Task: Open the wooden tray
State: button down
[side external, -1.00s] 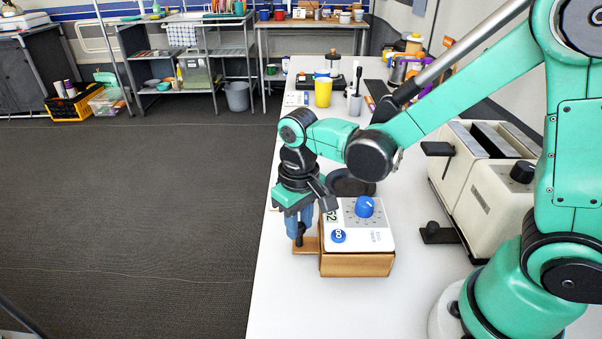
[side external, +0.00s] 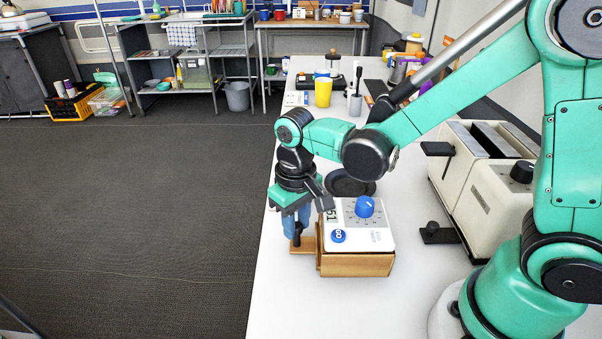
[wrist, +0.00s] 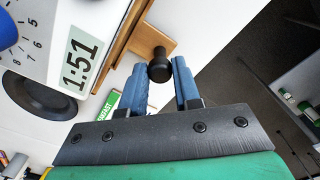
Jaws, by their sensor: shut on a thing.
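The wooden tray (side external: 304,247) is a low drawer in a brown wooden box (side external: 356,264) under a white timer panel. Its flat lip sticks out to the left and carries a black knob (wrist: 159,70). A narrow gap shows between the tray's front panel and the box in the side external view. My gripper (side external: 296,236) points down over the lip. Its blue fingers are shut on the black knob, one on each side, also seen in the wrist view. The inside of the tray is hidden under the panel.
The timer panel (side external: 359,223) has a blue dial (side external: 365,207) and a blue button (side external: 338,236). A dark round dish (side external: 350,183) lies behind the box. A cream toaster (side external: 486,185) stands to the right. The table's left edge is close to the lip; open floor lies beyond.

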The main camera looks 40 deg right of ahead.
jog(key=w+a, duration=0.6)
jog(key=shift+w+a, duration=0.2)
jog(key=shift+w, duration=0.05)
jog(key=c, duration=0.6)
grip_release()
jog(key=shift+r, duration=0.1)
notch_tip(320, 180, up, 5)
jog(key=shift+r, duration=0.2)
